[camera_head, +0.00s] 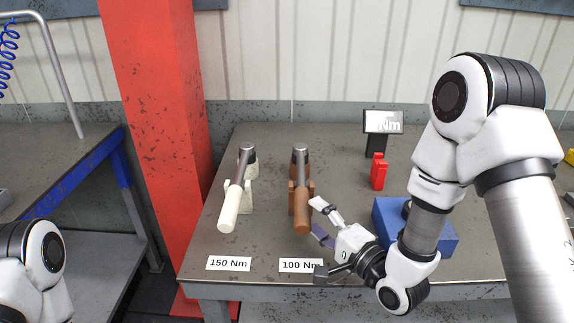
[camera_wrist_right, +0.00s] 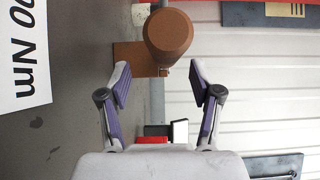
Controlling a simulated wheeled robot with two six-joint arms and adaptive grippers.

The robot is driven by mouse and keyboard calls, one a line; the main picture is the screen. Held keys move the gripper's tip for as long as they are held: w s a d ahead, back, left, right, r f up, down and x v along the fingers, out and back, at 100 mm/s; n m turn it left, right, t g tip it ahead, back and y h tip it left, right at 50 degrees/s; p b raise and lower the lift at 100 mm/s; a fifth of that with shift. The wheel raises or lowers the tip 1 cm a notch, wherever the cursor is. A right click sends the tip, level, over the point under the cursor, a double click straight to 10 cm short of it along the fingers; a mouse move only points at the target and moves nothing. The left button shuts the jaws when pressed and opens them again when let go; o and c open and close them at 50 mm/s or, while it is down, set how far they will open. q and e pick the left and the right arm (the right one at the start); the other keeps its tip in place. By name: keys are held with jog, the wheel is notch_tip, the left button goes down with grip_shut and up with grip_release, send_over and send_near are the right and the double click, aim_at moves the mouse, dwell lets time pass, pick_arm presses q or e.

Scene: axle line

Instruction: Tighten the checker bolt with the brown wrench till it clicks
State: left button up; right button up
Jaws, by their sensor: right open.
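The brown wrench (camera_head: 302,214) lies in a brown cradle (camera_head: 292,197) on the bench, its handle toward me and its metal head at the back. My right gripper (camera_head: 320,219) is open and empty just right of the handle. In the right wrist view the handle's round end (camera_wrist_right: 168,33) is beyond the open fingertips (camera_wrist_right: 160,80), apart from them. A blue block (camera_head: 436,238) stands to the right, partly hidden by my right arm. A dark part shows on top of it; I cannot tell whether it is the checker bolt. My left gripper is out of view.
A white wrench (camera_head: 230,210) lies in its own cradle to the left. Labels read 150 Nm (camera_head: 228,263) and 100 Nm (camera_head: 298,265). A red object (camera_head: 378,172) and an Nm display (camera_head: 383,122) stand behind. A red column (camera_head: 158,120) rises left of the bench (camera_head: 340,150).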

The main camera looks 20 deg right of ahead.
aim_at(302, 199)
jog(key=shift+w+a+r, duration=0.15)
jog(key=shift+w+a, duration=0.1)
jog(key=shift+w, duration=0.3)
jog(key=shift+w+r, duration=0.2)
jog(key=p+x, duration=0.1)
jog(key=x, duration=0.3)
jog(key=shift+w+d+p, duration=0.1)
jog(key=shift+w+p, duration=0.15)
jog(key=shift+p, duration=0.1)
jog(key=shift+w, duration=0.35)
jog(key=shift+s, duration=0.15)
jog(key=c, duration=0.5)
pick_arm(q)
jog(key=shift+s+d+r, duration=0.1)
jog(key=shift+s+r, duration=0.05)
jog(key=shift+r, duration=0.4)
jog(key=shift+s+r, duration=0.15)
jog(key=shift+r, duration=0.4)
pick_arm(e)
jog(key=shift+r, duration=0.1)
grip_shut()
